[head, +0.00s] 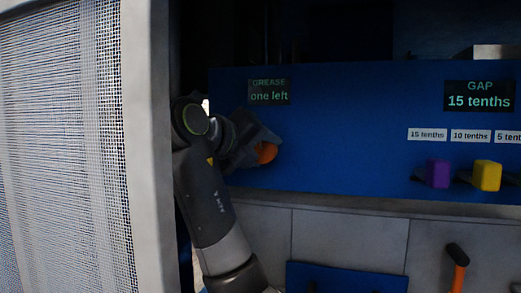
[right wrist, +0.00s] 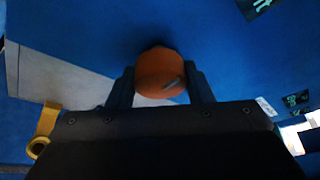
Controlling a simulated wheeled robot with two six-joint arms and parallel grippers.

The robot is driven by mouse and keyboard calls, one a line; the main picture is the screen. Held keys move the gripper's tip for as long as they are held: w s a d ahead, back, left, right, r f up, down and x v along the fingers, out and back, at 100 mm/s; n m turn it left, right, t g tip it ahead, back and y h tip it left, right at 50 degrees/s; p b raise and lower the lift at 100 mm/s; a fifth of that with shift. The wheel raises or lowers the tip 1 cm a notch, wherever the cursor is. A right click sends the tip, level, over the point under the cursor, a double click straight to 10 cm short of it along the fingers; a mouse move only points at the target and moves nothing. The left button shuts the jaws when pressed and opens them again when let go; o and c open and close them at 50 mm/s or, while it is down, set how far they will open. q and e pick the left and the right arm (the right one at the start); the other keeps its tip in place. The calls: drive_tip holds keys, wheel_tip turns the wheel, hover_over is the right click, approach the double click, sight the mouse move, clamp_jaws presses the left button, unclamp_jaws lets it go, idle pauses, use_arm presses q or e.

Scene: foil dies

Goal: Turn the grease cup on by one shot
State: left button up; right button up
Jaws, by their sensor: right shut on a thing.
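The grease cup (head: 266,152) is an orange round knob on the blue panel, below a dark sign reading "GREASE one left" (head: 268,92). In the right wrist view the orange cup (right wrist: 160,73) sits between the two fingers and has a small dark slot-like mark on its face. My right gripper (head: 262,148) is at the panel, shut on the cup, with one finger on each side (right wrist: 161,84). The gripper partly hides the cup in the head view. My left gripper is not in view.
A mesh guard with a grey frame (head: 146,150) stands close on the left. On the right are a "GAP 15 tenths" sign (head: 479,95), a purple block (head: 438,173) and a yellow block (head: 487,175). Lower right is an orange handle with a black grip (head: 458,258).

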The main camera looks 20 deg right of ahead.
drive_tip(key=o, duration=1)
drive_tip(key=shift+w, duration=0.1)
drive_tip(key=shift+r, duration=0.15)
drive_tip(key=r, duration=0.3)
drive_tip(key=r+b, duration=0.1)
drive_tip(key=r, duration=0.1)
drive_tip(key=shift+w+a+r, duration=0.2)
drive_tip(key=shift+w+r, duration=0.05)
drive_tip(key=shift+r, duration=0.1)
drive_tip(key=r, duration=0.2)
drive_tip(key=s+d+r, duration=0.1)
drive_tip(key=r, duration=0.1)
drive_tip(key=shift+w+a, duration=0.35)
drive_tip(key=shift+s+d, duration=0.1)
